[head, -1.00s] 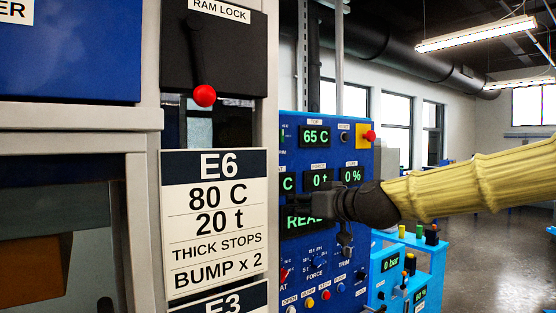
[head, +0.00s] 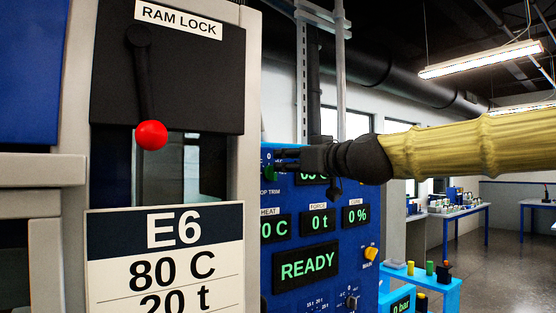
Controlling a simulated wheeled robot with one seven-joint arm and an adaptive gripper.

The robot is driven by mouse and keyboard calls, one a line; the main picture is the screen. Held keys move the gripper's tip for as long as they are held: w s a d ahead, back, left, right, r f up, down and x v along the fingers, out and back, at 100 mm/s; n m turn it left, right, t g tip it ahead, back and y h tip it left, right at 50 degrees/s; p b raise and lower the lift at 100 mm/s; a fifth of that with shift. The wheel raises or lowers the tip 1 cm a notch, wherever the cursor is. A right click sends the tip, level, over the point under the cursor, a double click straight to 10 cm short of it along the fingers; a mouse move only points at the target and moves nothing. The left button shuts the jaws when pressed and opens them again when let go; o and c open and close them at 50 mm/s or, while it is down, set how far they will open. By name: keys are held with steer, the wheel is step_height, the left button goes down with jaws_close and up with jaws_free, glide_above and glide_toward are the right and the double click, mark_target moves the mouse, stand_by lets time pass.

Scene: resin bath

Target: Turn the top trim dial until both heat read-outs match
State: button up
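The finger gap is too small and dark to read. The top heat read-out (head: 312,179) is mostly hidden by my gripper. The lower heat read-out (head: 275,228) shows "0 C" with its left part hidden by the post.
The grey post and E6 card (head: 165,230) stand close on the left, under a black ram lock lever with a red ball (head: 151,135). The panel also has force, cure and READY displays (head: 308,265) and a yellow knob (head: 371,254). Open floor lies at right.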

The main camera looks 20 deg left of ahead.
mark_target(272, 173)
steer(key=x, duration=0.2)
steer(key=p+x, duration=0.1)
steer(key=x, duration=0.1)
steer(key=w+f+x, duration=0.1)
steer(key=x, duration=0.1)
steer(key=shift+w+d+p, duration=0.1)
steer(key=shift+p, duration=0.2)
steer(key=shift+w+f, duration=0.25)
steer(key=shift+w, duration=0.3)
steer(key=shift+s+r, duration=0.1)
steer(key=shift+s, duration=0.15)
steer(key=c, duration=0.7)
steer(key=shift+w, duration=0.1)
jaws_close()
